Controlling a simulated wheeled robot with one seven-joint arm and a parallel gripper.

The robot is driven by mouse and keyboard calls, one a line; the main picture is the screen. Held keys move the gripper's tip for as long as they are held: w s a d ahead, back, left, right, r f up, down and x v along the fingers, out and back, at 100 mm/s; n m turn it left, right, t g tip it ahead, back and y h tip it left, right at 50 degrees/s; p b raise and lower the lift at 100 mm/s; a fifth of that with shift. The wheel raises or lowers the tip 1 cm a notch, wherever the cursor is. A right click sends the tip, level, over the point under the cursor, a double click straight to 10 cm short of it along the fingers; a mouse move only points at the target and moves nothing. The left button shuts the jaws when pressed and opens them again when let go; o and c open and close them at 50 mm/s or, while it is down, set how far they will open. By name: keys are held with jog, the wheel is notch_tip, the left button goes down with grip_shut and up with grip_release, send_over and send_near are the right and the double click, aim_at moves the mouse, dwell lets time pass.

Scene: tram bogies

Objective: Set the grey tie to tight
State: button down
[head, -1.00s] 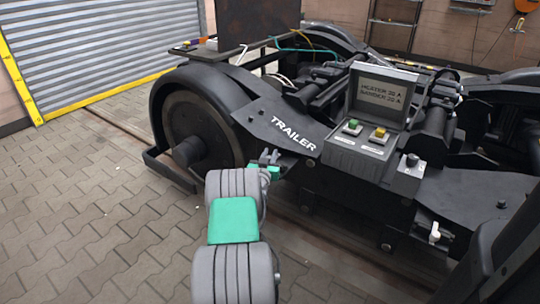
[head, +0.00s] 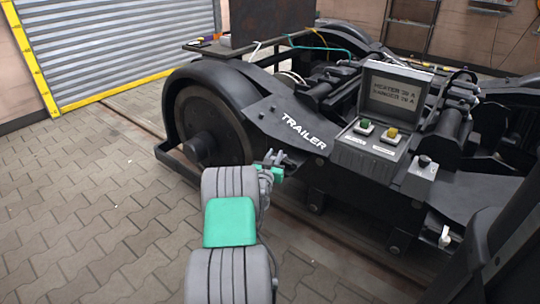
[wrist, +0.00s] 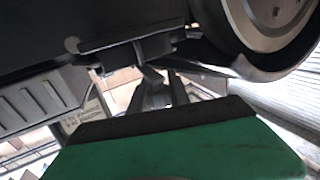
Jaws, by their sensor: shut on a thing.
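My gripper (head: 276,158) is at the near side of the black bogie (head: 262,116), below the TRAILER lettering and right of the wheel. In the wrist view my gripper (wrist: 162,92) points up under the bogie frame, with its fingers closed around a small grey part, which I take to be the grey tie (wrist: 152,74). The fingers and the bogie's shade hide most of the tie, so I cannot tell its setting. My arm's green and grey links cover part of the head view.
A control box (head: 372,158) with a green and a yellow button and a raised screen (head: 398,92) stands on the bogie. A grey box with a knob (head: 424,162) is right of it. A white handle (head: 445,236) hangs lower right. Paved floor at left is clear.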

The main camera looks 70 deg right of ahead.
jog(key=shift+w, duration=0.1)
jog(key=c, duration=1.2)
grip_release()
jog(key=s+a+p, duration=0.1)
jog(key=a, duration=0.6)
jog(key=shift+s+a, duration=0.15)
jog(key=shift+a, duration=0.25)
jog(key=shift+r, duration=0.1)
